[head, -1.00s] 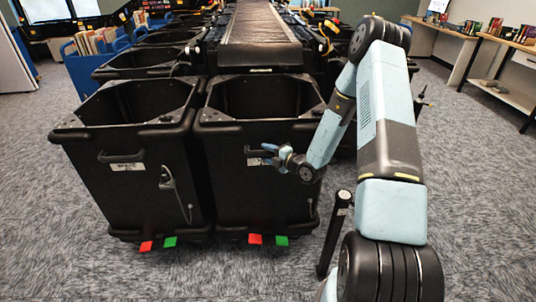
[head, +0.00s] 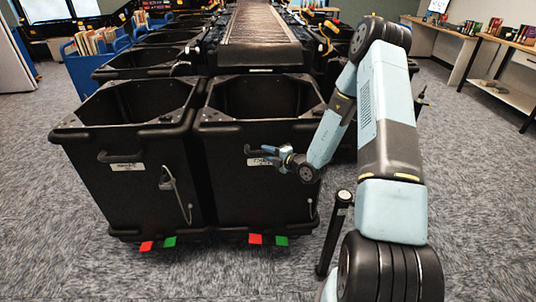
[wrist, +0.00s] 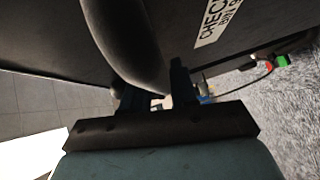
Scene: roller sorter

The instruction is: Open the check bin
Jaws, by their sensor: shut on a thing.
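The check bin (head: 250,195) is the right one of two tall black bins at the front of the sorter. Its white label, reading CHECK, shows in the wrist view (wrist: 212,20). A dark curved handle (wrist: 125,45) runs from the bin's front in the wrist view, and in the head view my gripper partly covers it. My gripper (head: 268,155) is at this handle, just below the rim, with its fingers (wrist: 155,92) shut on it. The exact contact is dark and hard to make out. The bin stands upright, in line with the left bin.
The left black bin (head: 130,185) stands close beside the check bin. Red (head: 255,239) and green (head: 281,241) tabs lie at the foot of the bins. The carpet in front is clear.

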